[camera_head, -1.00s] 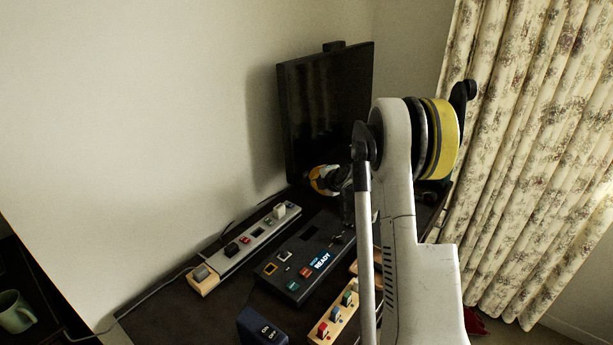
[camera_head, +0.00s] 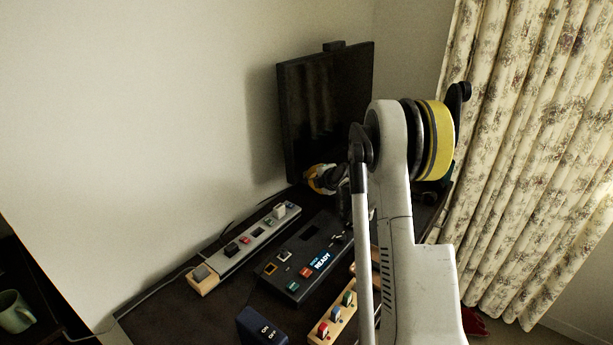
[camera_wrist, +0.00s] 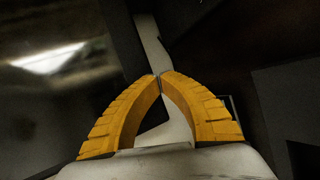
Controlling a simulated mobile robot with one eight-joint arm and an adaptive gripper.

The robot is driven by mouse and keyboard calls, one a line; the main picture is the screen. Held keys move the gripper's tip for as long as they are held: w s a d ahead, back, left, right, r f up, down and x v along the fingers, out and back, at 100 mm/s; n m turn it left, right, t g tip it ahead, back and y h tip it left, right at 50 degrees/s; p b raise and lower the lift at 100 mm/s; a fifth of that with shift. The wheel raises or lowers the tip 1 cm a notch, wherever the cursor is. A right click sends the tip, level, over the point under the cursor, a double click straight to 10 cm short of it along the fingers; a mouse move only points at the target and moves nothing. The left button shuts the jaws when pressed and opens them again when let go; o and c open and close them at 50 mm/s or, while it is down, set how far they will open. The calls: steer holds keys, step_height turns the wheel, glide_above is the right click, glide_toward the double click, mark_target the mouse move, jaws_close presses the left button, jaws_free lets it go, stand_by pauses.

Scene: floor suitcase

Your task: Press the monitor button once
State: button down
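The black monitor (camera_head: 322,115) stands at the back of the dark desk, against the wall. Its button cannot be made out in either view. My gripper's yellow fingers show partly at the monitor's lower edge in the head view (camera_head: 322,179), with my arm covering the area to their right. In the wrist view, the fingers of my gripper (camera_wrist: 160,77) are curved together with their tips meeting, and nothing shows between them. A pale strip lies behind the tips, with dark surfaces around it. I cannot tell whether the tips touch anything.
A black panel with "READY" lettering (camera_head: 300,262), a power strip (camera_head: 245,245), a wooden block with coloured switches (camera_head: 333,327) and a dark blue on/off box (camera_head: 260,326) sit on the desk. A green mug (camera_head: 15,312) stands at lower left. Patterned curtains (camera_head: 530,150) hang at right.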

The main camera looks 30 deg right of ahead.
steer(key=shift+w+a, duration=0.15)
steer(key=shift+w, duration=0.2)
stand_by(0.4)
stand_by(0.5)
steer(key=shift+s+d, duration=0.2)
steer(key=shift+s, duration=0.3)
steer(key=shift+s+d, duration=0.15)
steer(key=shift+s, duration=0.35)
steer(key=s, duration=0.1)
steer(key=s+d, duration=0.1)
steer(key=s, duration=0.2)
steer(key=shift+s+d+r+b, duration=0.2)
steer(key=shift+s+d+b, duration=0.15)
stand_by(0.4)
